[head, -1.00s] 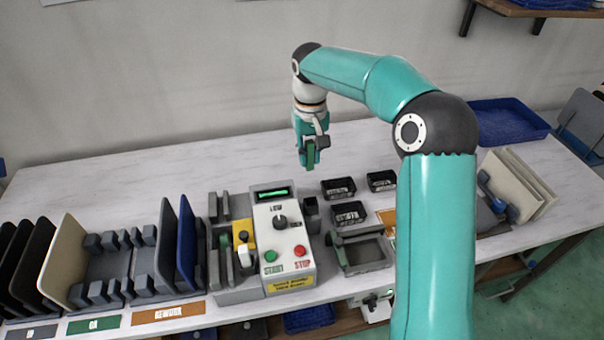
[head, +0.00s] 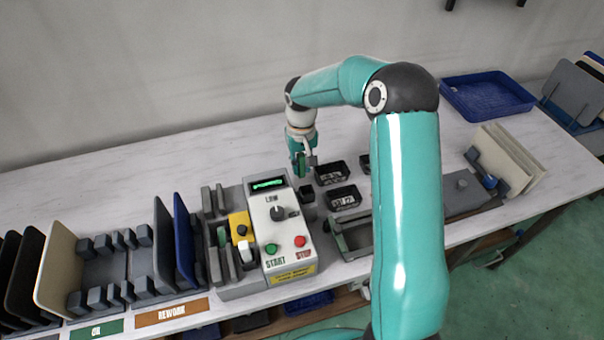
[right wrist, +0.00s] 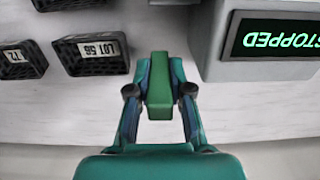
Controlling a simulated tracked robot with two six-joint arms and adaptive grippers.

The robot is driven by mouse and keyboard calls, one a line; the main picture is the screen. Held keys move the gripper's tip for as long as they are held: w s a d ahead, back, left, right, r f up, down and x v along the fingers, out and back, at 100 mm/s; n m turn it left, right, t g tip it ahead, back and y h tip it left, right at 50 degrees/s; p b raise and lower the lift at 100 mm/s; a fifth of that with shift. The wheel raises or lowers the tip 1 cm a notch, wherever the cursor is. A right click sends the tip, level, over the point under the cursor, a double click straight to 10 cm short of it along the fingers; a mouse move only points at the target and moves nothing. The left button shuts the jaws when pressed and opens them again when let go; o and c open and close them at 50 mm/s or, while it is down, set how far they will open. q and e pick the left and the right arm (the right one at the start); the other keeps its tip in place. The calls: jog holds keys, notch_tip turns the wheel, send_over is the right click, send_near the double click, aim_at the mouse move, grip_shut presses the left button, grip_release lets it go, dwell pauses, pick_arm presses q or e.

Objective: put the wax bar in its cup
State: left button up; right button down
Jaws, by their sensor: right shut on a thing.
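The wax bar appears to be the green block (right wrist: 159,88), upright between the fingers of my right gripper (right wrist: 159,92) in the right wrist view. In the head view my right gripper (head: 302,170) is shut on it, just behind a small dark square cup (head: 306,194) beside the control box. The bar looks above the table; its lower end is hard to make out. The inside of the cup is not clear. My left gripper is not in view.
The control box (head: 285,235) stands close on the left, its display reading STOPPED in the wrist view (right wrist: 275,38). Black labelled bins (head: 343,197) stand on the right. The table behind is clear.

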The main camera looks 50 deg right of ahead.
aim_at(302, 176)
notch_tip(302, 176, down, 5)
jog(key=shift+f+p, duration=0.1)
jog(key=shift+p, duration=0.25)
jog(key=shift+s+f, duration=0.1)
jog(key=c, duration=1.3)
grip_release()
jog(key=shift+c, duration=0.2)
